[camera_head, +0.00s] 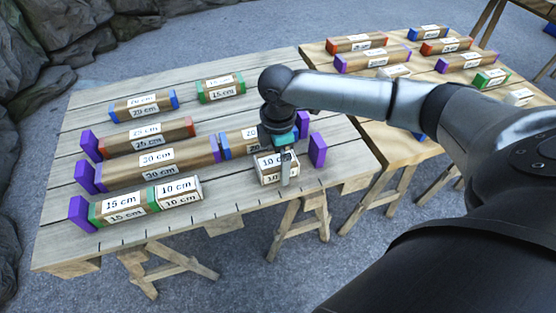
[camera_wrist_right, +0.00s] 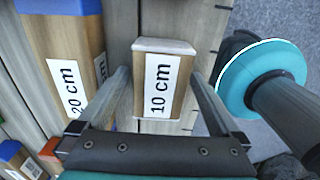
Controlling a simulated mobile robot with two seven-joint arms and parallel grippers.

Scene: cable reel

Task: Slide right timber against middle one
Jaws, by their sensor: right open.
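The right timber is a short wooden block labelled 10 cm with pale ends (camera_head: 268,174), on the table in the front row. The wrist view shows it from above (camera_wrist_right: 160,85). My right gripper (camera_head: 284,172) is open around it; in the wrist view one finger stands on each side, with small gaps visible. The middle timber, another 10 cm block with white ends (camera_head: 180,190), lies to the left across a clear gap. It touches the green-ended 15 cm timber (camera_head: 123,208) on its left. My left gripper is not in view.
Purple stops (camera_head: 82,213) (camera_head: 317,150) stand at the front row's ends. Behind lies a row with a 30 cm timber (camera_head: 157,166) and a blue-ended 20 cm timber (camera_wrist_right: 60,45), close beside my gripper's finger. A second table (camera_head: 340,85) holds more timbers. The front table edge is near.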

